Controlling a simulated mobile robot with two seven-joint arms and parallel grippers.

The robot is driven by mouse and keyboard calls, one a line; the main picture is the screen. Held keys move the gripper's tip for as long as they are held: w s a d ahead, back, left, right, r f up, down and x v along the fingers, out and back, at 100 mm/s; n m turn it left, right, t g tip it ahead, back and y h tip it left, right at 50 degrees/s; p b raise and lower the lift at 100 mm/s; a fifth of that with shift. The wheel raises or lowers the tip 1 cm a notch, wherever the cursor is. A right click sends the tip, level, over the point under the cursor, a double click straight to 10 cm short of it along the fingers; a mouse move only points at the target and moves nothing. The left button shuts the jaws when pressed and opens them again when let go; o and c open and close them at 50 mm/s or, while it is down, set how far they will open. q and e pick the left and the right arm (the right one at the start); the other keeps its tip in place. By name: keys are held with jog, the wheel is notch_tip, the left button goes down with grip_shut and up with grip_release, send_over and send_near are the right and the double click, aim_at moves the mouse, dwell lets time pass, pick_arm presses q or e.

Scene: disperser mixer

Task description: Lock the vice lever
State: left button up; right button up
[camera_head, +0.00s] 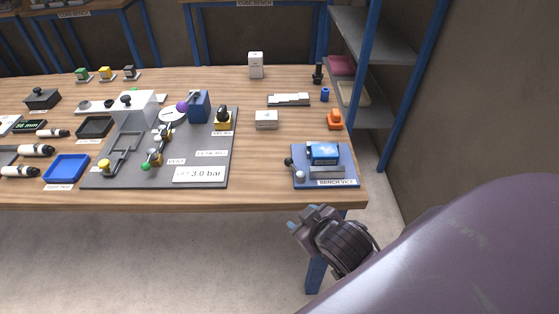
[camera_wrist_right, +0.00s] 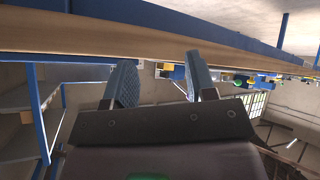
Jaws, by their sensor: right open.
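The bench vice (camera_head: 323,153) is a blue block with grey jaws on a blue base plate at the front right corner of the wooden table. Its lever (camera_head: 294,170) is on the left side, a dark rod with a dark knob and a pale ball end. My right gripper (camera_head: 298,222) is below and in front of the table edge, apart from the vice. In the right wrist view its two blue-grey fingers (camera_wrist_right: 160,80) are apart with nothing between them. The vice cannot be made out in that view. My left gripper is not in view.
The wooden table's front edge (camera_head: 240,197) lies between my right gripper and the vice. Left of the vice stands a grey panel (camera_head: 212,150) with valves and a pressure label. An orange item (camera_head: 335,120) stands behind the vice. A blue-framed shelf (camera_head: 375,115) is behind right.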

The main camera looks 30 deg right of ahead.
jog(key=w+a+r+n+t+y, duration=0.3)
jog(key=w+a+r+t, duration=0.15)
jog(key=r, duration=0.35)
jog(key=w+a+r+n+t+y, duration=0.2)
jog(key=w+a+r+n+t, duration=0.3)
jog(key=r, duration=0.4)
jog(key=s+a+r+n+g+y, duration=0.2)
jog(key=a+n+g+y, duration=0.55)
jog(key=n, duration=0.25)
jog(key=s+a+r+n+g+y, duration=0.1)
jog(key=a+r+n+g+y, duration=0.1)
jog(key=a+n+g+y, duration=0.65)
jog(key=n+g+h, duration=0.4)
jog(key=n+h, duration=0.3)
jog(key=h, duration=1.5)
send_near(292, 165)
jog(key=shift+t, duration=0.25)
jog(key=f, duration=0.3)
jog(key=d+f, duration=0.1)
jog(key=f, duration=0.5)
jog(key=shift+s+d, duration=0.15)
jog(key=shift+d, duration=0.2)
